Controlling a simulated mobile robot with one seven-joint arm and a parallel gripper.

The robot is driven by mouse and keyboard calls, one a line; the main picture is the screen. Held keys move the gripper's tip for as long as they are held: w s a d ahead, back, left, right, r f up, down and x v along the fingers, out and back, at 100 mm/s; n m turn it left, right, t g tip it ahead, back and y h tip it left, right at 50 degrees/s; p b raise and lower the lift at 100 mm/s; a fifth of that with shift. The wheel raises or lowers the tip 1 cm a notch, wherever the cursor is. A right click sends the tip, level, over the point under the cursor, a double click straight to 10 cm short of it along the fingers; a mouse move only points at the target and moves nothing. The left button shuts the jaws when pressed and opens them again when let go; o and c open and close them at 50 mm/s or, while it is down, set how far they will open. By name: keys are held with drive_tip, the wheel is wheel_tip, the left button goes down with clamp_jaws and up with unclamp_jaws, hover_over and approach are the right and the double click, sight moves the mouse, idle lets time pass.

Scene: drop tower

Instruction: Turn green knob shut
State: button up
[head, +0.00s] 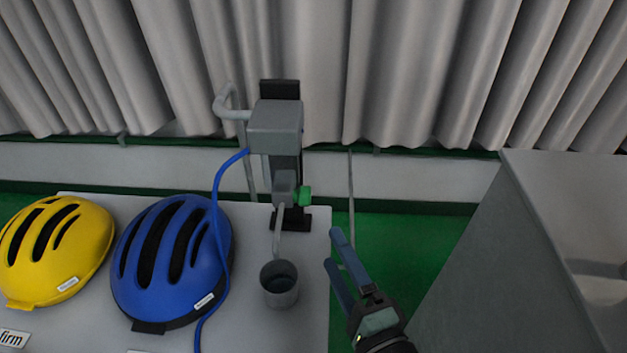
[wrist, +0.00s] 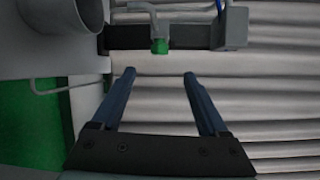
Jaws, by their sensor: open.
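The green knob (head: 304,196) sits on the right side of a small grey valve block (head: 284,184) low on the grey tower device (head: 275,128). In the wrist view the green knob (wrist: 159,46) shows ahead, beyond the fingertips and between their lines. My gripper (head: 335,249) is open and empty, to the right of and nearer than the knob, beside the table's right edge. Its two blue fingers (wrist: 160,72) stand apart and do not touch the knob. A thin spout runs from the valve down toward a grey cup (head: 280,292).
A blue helmet (head: 172,262) and a yellow helmet (head: 55,248) lie on the grey table (head: 255,335) at the left. A blue hose (head: 217,200) runs down from the tower. A large grey block (head: 480,260) stands at the right. Green floor (head: 390,235) lies between.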

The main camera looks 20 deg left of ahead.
sight(309, 201)
wheel_tip(309, 201, up, 4)
drive_tip(key=g+h+p, duration=0.2)
drive_tip(key=g+p, duration=0.1)
drive_tip(key=p, duration=0.7)
drive_tip(key=x, duration=0.9)
drive_tip(key=p+x, duration=0.1)
drive_tip(key=x, duration=0.3)
drive_tip(key=shift+w+a+r, duration=0.15)
drive_tip(key=shift+w+r, duration=0.05)
drive_tip(key=shift+w, duration=0.05)
clamp_jaws()
